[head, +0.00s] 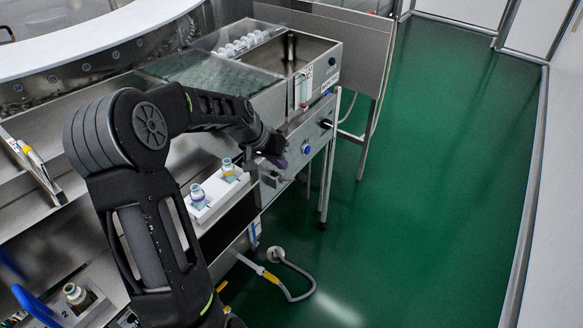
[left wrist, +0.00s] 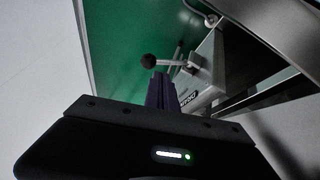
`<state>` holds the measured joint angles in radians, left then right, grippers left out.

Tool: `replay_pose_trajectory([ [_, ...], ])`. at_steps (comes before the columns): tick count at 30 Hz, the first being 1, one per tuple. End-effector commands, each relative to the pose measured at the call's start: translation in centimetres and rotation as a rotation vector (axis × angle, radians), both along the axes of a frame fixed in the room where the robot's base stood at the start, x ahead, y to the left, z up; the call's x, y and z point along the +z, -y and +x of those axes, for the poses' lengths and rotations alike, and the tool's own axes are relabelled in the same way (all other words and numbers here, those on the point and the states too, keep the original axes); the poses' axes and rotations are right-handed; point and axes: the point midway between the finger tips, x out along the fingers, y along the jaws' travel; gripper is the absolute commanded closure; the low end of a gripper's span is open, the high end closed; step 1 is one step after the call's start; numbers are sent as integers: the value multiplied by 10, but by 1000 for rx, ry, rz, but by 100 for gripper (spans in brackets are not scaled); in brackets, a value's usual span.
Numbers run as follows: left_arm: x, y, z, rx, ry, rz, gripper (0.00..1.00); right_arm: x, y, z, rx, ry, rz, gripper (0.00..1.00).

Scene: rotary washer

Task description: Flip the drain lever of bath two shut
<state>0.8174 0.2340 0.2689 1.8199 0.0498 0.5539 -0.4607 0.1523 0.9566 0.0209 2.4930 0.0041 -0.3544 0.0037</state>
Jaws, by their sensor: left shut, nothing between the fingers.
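My left gripper (head: 279,162) reaches over the front of the steel wash unit, by its front panel (head: 297,147). In the left wrist view its purple fingers (left wrist: 160,88) are together with nothing between them. A lever with a black ball knob (left wrist: 148,60) shows just beyond the fingertips. Its thin shaft runs right to a grey panel (left wrist: 208,70) with a dark label, partly hidden by the fingers. I cannot tell whether the fingers touch the knob. In the head view I cannot make out the lever near the gripper. My right gripper is not in view.
A hose (head: 297,285) lies on the green floor (head: 440,180), which is mostly clear at right.

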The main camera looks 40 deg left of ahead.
Motion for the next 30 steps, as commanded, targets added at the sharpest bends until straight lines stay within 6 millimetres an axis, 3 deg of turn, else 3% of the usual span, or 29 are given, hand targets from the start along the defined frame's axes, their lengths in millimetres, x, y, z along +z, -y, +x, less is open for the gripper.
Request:
replay_pose_trajectory([
  [10, -36, 18, 23, -3, 0, 0, 100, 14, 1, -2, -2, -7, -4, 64],
  [24, -41, 19, 25, -1, 1, 2, 100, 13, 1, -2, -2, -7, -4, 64],
  [30, -44, 10, 25, -1, 1, 29, 100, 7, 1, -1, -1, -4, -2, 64],
])
